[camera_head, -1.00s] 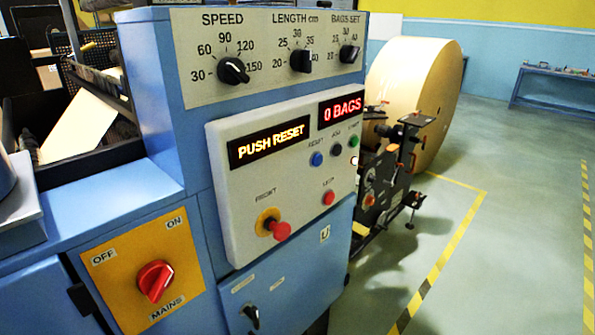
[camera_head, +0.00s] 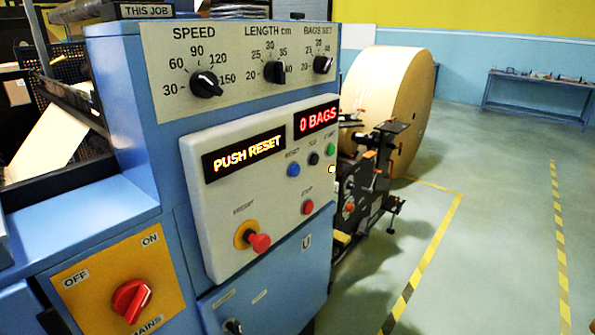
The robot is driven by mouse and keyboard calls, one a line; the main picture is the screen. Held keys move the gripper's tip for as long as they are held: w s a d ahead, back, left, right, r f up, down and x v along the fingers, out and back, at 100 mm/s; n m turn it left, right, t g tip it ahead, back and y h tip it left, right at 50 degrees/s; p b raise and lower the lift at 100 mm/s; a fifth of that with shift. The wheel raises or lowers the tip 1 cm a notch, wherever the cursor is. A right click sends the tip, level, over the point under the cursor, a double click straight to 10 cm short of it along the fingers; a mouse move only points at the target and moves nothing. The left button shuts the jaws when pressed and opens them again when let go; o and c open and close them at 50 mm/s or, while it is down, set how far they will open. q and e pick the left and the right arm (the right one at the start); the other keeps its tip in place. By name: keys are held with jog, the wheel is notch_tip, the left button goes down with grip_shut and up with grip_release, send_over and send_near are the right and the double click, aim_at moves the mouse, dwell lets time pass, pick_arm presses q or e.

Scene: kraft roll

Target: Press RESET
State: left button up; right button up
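The blue RESET button (camera_head: 293,170) is on the light grey control panel (camera_head: 215,200), below the two displays. The left display (camera_head: 244,154) reads PUSH RESET in yellow letters. The right display (camera_head: 316,118) reads 0 BAGS in red. A black button (camera_head: 314,158) and a green button (camera_head: 330,149) sit to the right of RESET. A red STOP button (camera_head: 307,207) is below it. A red mushroom button (camera_head: 259,243) on a yellow ring is at the lower left. Neither gripper is in view.
Three black knobs for speed (camera_head: 206,84), length and bags set are above the panel. A red mains switch (camera_head: 131,300) is on a yellow plate at lower left. A large kraft roll (camera_head: 385,105) stands behind the machine. The floor (camera_head: 490,230) at right is clear.

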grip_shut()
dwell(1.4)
